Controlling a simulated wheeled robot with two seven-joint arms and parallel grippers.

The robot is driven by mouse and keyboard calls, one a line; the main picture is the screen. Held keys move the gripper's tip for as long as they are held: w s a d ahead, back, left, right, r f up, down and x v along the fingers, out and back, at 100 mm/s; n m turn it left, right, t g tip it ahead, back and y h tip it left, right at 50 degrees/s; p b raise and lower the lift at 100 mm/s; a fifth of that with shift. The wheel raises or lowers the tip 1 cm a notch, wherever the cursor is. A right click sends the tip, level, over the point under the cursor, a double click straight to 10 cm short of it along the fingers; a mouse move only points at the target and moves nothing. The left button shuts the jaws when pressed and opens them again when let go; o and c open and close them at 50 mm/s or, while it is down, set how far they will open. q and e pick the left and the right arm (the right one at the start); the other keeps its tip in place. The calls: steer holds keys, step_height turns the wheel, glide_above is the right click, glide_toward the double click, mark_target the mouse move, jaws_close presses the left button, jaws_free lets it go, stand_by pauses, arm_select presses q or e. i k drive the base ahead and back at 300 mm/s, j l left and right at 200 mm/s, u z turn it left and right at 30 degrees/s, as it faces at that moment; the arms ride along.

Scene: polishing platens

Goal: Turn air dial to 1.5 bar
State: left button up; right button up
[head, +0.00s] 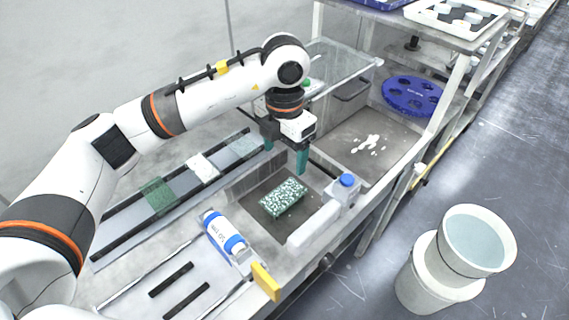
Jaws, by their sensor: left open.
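My left gripper (285,151) hangs pointing down from the arm that comes in from the left. Its two teal fingers are apart with nothing between them. It is above the bench, behind the recessed bay with the green speckled block (284,198). No dial face or bar scale can be read. A small dark round knob (326,262) shows on the bench's front edge, well away from the gripper; I cannot tell whether it is the air dial. The area right behind the gripper and wrist is hidden. My right gripper is not in view.
A white bottle with blue bands (226,240) lies near a yellow block (265,282) at the front. A blue-capped container (343,190) stands beside the bay. A clear shelf (340,66) is behind my wrist. A blue disc (413,96) lies at right; pale buckets (475,245) stand on the floor.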

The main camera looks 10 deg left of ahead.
mark_target(327, 261)
steer(key=k+l, duration=0.15)
steer(key=k, duration=0.35)
steer(key=k+l, duration=0.15)
steer(key=k, duration=0.35)
steer(key=k+l, duration=0.15)
steer(key=k, duration=0.35)
